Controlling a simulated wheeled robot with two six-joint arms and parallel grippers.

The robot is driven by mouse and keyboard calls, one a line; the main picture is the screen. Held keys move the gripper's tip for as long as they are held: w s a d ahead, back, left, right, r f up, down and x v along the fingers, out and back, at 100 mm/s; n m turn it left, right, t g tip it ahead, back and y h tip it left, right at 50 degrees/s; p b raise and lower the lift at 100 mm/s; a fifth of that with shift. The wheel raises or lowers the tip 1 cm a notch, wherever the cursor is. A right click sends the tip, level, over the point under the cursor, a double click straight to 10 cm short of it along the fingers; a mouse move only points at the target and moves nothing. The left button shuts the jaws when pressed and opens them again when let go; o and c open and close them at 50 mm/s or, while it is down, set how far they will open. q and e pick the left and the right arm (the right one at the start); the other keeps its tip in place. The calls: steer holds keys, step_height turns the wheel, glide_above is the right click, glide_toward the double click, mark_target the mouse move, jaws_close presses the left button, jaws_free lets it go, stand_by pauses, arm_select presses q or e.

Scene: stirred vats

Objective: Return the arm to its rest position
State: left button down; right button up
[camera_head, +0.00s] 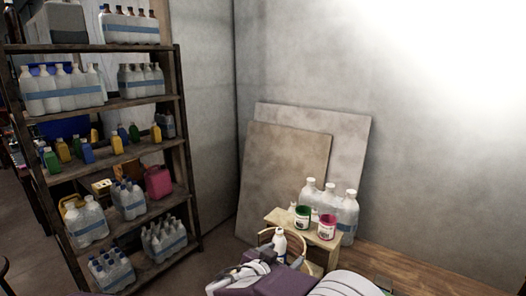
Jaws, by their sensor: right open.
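My right gripper (262,266) is low in the head view, near the bottom edge, with grey and white parts above purple arm parts. It is open, and nothing shows held in it. My left gripper is not in view.
A wooden stand (288,222) bears a green can (302,217) and a magenta can (327,228). White jugs (349,212) stand behind it. Boards (284,160) lean on the wall. A shelf rack (187,190) with bottles stands left.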

steer(key=s+d+f+m+g+h+b, duration=0.1)
steer(key=s+d+f+m+g+b, duration=0.1)
steer(key=d, duration=0.5)
steer(key=s+d+f+m+g+h+b, duration=0.1)
steer(key=s+d+f+m+g, duration=0.15)
steer(key=d, duration=0.45)
steer(key=s+d+f+g+y+b, duration=0.25)
steer(key=s+d+f+g, duration=0.25)
steer(key=s+d+f, duration=0.35)
steer(key=s+a+f+n+g+y+b, duration=0.2)
steer(key=s+a+f+y, duration=0.15)
steer(key=s+f, duration=0.5)
steer(key=s+a+f+n+t+y, duration=0.1)
steer(key=a+n+y, duration=0.2)
steer(key=a+n, duration=0.3)
steer(key=n, duration=0.3)
steer(key=shift+s+a+f, duration=0.3)
steer(key=shift+a, duration=0.05)
